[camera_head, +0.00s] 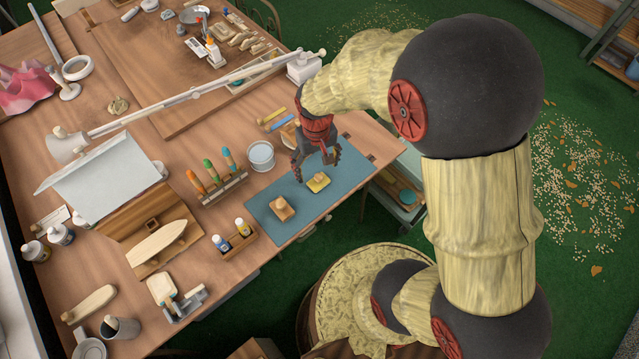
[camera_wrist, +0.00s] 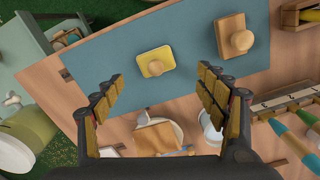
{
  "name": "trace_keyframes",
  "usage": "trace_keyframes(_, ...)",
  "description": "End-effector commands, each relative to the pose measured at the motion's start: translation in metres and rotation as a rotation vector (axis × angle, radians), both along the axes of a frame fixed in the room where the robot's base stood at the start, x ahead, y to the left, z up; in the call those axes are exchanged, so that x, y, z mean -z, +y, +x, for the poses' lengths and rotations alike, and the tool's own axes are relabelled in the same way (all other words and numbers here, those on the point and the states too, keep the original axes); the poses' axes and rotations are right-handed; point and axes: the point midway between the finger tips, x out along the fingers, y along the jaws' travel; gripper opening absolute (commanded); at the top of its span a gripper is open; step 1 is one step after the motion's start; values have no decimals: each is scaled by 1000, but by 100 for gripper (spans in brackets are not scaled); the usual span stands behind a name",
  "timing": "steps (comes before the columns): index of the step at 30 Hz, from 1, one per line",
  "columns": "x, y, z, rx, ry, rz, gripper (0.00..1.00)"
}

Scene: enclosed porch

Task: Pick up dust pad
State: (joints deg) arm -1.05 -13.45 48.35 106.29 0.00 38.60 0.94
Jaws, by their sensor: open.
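One is a yellow pad (camera_head: 319,184), which also shows in the wrist view (camera_wrist: 146,70). The other is a tan wooden-looking block (camera_head: 279,214), seen to the right of it in the wrist view (camera_wrist: 226,26). I cannot tell for sure which is the dust pad; the yellow one looks likely. My gripper (camera_head: 318,167) is open and empty above the yellow pad. In the wrist view its fingers (camera_wrist: 160,76) are spread, with the yellow pad just beyond the fingertips, apart from them.
A white cup (camera_head: 261,157) and a rack (camera_head: 225,190) of coloured-handled tools stand left of the mat. A wooden holder with two bottles (camera_head: 233,240) stands near the mat's left end. A long lamp arm (camera_head: 200,92) spans the table behind. The table edge lies close beyond the mat.

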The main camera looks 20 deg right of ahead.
Motion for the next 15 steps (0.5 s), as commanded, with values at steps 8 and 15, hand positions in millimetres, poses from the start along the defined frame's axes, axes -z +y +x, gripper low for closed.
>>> trace_keyframes(8, 29, -1, -3, 2, 5, 0, 73)
trace_keyframes(15, 56, -8, -1, 3, 5, 0, 73)
